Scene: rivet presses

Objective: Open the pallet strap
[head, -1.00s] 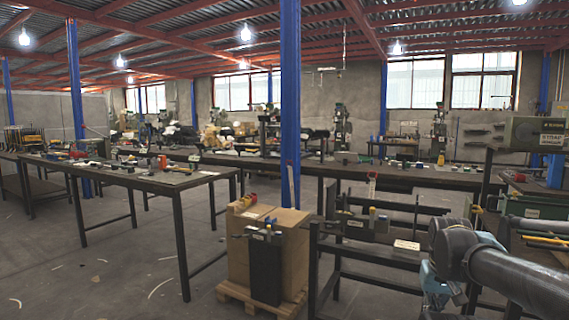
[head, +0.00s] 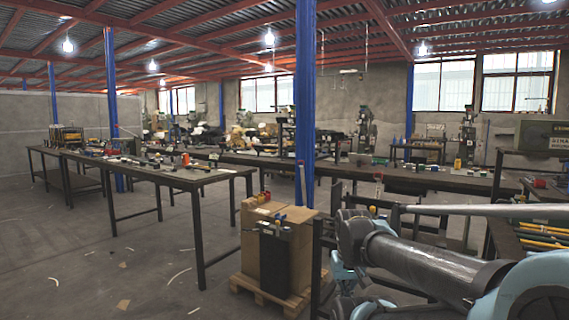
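A wooden pallet (head: 268,299) stands on the floor at the lower middle of the head view. It bears tall brown cardboard boxes (head: 250,241). A dark upright panel or case (head: 275,264) stands against their front, with small coloured items on its top. I cannot make out a separate strap or buckle on the load. My arm, grey with light blue parts, comes in from the lower right and ends its visible stretch just right of the pallet. My gripper is not distinguishable in view.
A blue column (head: 305,100) rises right behind the boxes. A long dark workbench (head: 150,178) with tools stands at left, and another bench (head: 450,183) runs behind. A dark frame stands close to the pallet's right. The floor (head: 130,275) at front left is mostly clear.

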